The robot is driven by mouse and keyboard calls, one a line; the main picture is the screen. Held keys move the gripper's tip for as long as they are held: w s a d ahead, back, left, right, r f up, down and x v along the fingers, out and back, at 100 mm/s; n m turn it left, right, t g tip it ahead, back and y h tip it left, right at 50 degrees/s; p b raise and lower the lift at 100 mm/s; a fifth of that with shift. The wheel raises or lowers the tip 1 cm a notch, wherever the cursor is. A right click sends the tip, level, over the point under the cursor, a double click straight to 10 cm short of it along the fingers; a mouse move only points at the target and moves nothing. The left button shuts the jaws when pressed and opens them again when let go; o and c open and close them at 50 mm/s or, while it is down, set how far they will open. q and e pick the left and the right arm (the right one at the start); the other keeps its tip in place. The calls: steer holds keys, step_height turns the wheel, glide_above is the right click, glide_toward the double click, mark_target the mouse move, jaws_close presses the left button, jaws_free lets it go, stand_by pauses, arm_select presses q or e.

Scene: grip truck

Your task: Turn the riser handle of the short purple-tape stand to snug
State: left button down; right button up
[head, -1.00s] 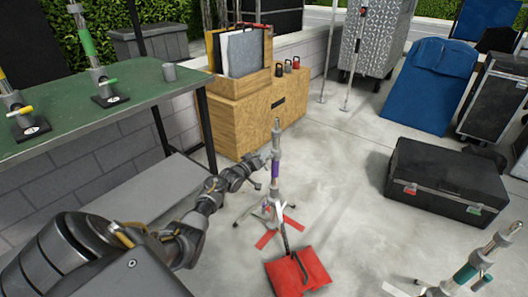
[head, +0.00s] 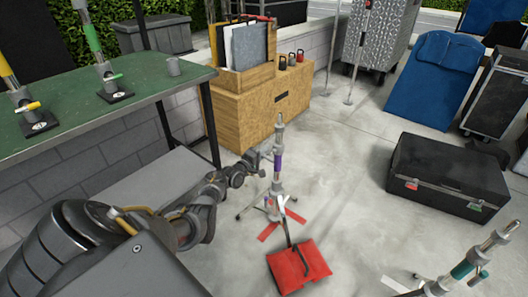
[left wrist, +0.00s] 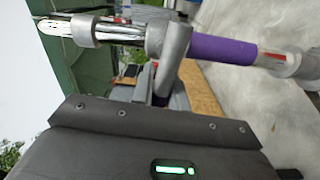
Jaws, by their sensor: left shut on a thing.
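The short stand with purple tape (head: 277,165) stands upright on the concrete floor, on splayed legs over red tape marks. In the left wrist view its purple tape (left wrist: 222,49) and bright metal tube run across the top, with a grey collar beside the tape. A stubby grey riser handle (left wrist: 172,65) reaches from that collar toward my gripper. My left gripper (head: 262,167) is at the stand's collar, level with the tape, and shut on the handle. My right gripper is not in view.
A red sandbag (head: 300,268) lies at the stand's foot. A green table (head: 150,97) with other stands is at left, a wooden cabinet (head: 250,125) behind. A black case (head: 450,172) is at right, and a teal-taped stand (head: 465,268) at lower right. Floor between is clear.

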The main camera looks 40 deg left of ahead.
arm_select(q)
steer(key=shift+f+n, duration=0.1)
steer(key=shift+n, duration=0.4)
steer(key=c, duration=1.4)
jaws_free()
steer(key=shift+s, duration=0.1)
